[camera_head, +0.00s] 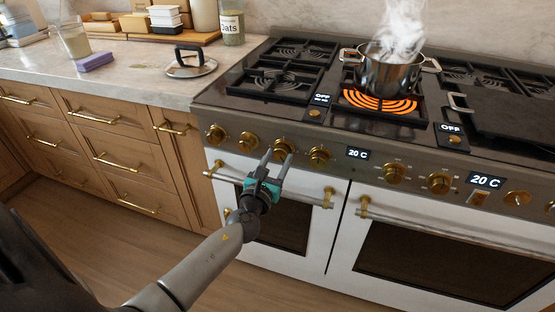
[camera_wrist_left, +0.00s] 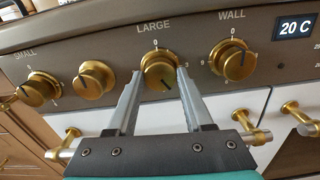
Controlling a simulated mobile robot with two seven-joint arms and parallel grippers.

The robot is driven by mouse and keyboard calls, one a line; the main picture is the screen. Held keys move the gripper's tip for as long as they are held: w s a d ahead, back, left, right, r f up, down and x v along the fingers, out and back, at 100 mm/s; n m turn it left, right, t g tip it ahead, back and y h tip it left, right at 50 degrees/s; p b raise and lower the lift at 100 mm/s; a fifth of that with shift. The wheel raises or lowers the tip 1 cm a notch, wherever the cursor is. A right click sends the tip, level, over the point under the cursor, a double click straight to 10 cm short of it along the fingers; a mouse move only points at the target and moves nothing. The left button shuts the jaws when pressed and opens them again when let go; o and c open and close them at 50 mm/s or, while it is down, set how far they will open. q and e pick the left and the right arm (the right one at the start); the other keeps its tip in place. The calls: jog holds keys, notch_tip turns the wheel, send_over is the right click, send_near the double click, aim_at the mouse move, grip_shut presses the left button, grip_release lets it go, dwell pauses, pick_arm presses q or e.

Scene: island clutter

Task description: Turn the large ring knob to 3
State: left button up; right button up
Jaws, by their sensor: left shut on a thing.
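The brass knob under the word LARGE (camera_wrist_left: 160,70) is on the stove's front panel, with a 0 above it and a 3 at its right. Its dark pointer mark points down and slightly right. My left gripper (camera_wrist_left: 159,80) is shut on this knob, one grey finger on each side. In the head view my left gripper (camera_head: 276,152) reaches the panel, and its fingers partly hide the knob. My right gripper is not in view.
The WALL knob (camera_wrist_left: 234,60) is close on the right; an unmarked knob (camera_wrist_left: 93,79) and the SMALL knob (camera_wrist_left: 34,89) are on the left. Oven handles (camera_head: 276,193) run below. A steaming pot (camera_head: 388,72) stands over a glowing orange ring (camera_head: 379,101). A lid (camera_head: 190,68) lies on the counter.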

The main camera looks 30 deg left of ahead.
pick_arm(q)
grip_shut()
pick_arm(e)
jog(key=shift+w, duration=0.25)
pick_arm(q)
jog(key=shift+n, duration=0.5)
jog(key=shift+n+b, duration=0.45)
jog(key=shift+n, duration=0.25)
jog(key=n+b, duration=0.1)
jog(key=n, duration=0.3)
jog(key=shift+n, duration=0.3)
jog(key=n, duration=0.4)
jog(key=shift+n+b, duration=0.3)
jog(key=shift+b, duration=0.1)
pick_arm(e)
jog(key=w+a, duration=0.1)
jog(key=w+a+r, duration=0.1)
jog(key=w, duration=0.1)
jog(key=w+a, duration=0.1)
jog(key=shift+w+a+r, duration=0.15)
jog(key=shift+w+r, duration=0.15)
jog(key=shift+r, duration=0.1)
